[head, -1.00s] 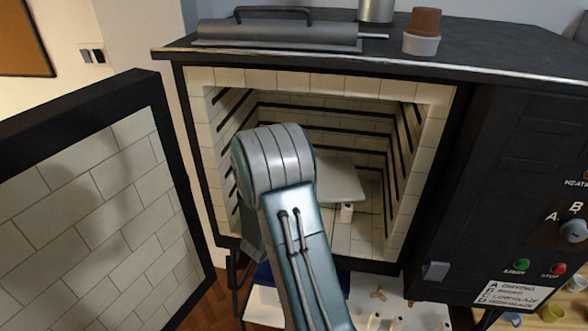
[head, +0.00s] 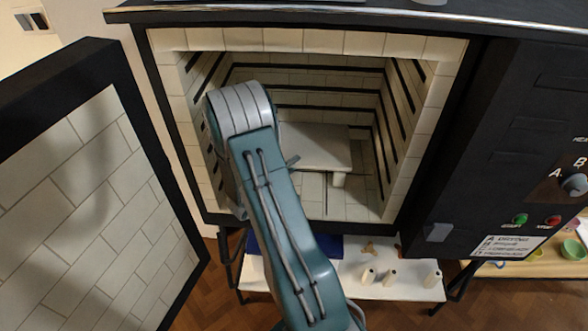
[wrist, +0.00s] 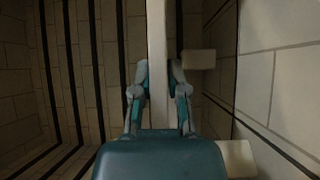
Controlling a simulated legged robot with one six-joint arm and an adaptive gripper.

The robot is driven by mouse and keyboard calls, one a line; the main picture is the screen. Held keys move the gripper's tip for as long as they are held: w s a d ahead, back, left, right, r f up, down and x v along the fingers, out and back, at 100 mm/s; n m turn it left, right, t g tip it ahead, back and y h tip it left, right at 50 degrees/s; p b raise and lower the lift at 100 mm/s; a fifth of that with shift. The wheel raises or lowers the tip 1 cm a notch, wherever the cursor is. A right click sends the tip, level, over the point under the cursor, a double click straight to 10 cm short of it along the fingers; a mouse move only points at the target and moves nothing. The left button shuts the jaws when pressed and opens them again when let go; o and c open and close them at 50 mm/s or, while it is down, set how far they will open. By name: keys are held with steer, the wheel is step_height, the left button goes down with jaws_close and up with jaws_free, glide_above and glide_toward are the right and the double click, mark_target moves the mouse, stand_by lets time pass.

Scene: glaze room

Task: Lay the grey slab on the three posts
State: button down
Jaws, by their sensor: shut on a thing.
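The grey slab (head: 318,148) is level inside the open kiln, and my gripper (wrist: 157,88) is shut on it. In the wrist view the slab (wrist: 157,40) shows edge-on as a pale strip between the two fingers. One pale post (head: 338,180) stands on the kiln floor under the slab's front right part. In the wrist view two posts show: one post (wrist: 198,59) ahead beside the fingers and another post (wrist: 237,158) nearer. A narrow gap seems to part slab and far post there. The third post is hidden. My arm covers the slab's left side in the head view.
The kiln's tiled walls (head: 425,110) stand close on both sides. Its open door (head: 75,190) is at left, its control panel (head: 530,160) at right. Below, a white shelf (head: 335,283) holds spare posts (head: 389,279) and a blue item (head: 290,246).

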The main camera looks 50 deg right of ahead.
steer(key=shift+f, duration=1.25)
steer(key=c, duration=0.7)
jaws_free()
steer(key=shift+a+f, duration=0.1)
steer(key=shift+o, duration=0.2)
steer(key=shift+a, duration=0.1)
steer(key=a, duration=0.7)
steer(key=shift+a, duration=0.2)
